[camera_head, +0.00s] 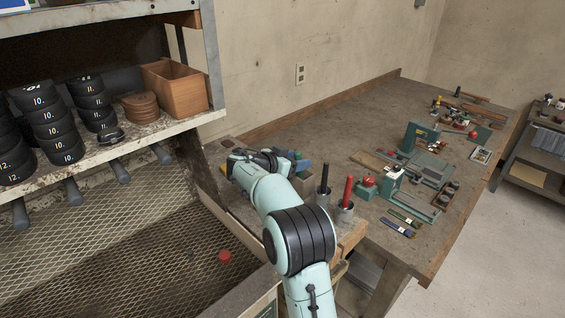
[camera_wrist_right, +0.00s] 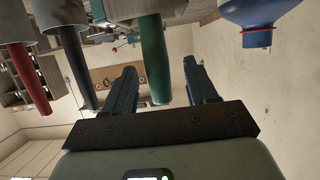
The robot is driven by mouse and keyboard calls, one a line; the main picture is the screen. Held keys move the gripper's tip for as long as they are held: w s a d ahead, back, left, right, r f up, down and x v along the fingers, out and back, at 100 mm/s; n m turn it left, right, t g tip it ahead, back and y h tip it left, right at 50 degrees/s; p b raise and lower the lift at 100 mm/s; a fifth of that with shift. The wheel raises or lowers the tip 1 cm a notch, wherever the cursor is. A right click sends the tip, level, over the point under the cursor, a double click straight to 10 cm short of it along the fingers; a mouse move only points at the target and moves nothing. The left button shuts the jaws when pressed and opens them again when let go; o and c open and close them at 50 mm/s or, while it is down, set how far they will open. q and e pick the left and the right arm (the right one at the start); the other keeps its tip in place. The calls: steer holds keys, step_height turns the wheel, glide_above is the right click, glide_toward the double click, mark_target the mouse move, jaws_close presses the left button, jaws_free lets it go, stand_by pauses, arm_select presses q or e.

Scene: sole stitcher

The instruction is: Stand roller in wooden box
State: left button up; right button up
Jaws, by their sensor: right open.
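The wooden box (camera_head: 178,90) stands on the shelf at the upper left in the head view, beside a stack of brown discs. My right gripper (camera_wrist_right: 160,68) is open in the wrist view. A green handle (camera_wrist_right: 152,45) shows between its two fingers, with the fingers apart from it. I cannot tell whether this handle belongs to the roller. A black handle (camera_wrist_right: 77,55) and a red handle (camera_wrist_right: 28,78) stick out of metal cups left of it. My left gripper is out of view.
Black numbered rolls (camera_head: 52,125) fill the shelf left of the box. Upright black (camera_head: 324,178) and red (camera_head: 347,192) handles stand close to my right arm. A blue object (camera_wrist_right: 258,15) is right of the gripper.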

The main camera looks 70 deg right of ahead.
steer(key=b+v, duration=0.1)
steer(key=v, duration=1.1)
steer(key=shift+a+b, duration=0.25)
steer(key=shift+b, duration=0.1)
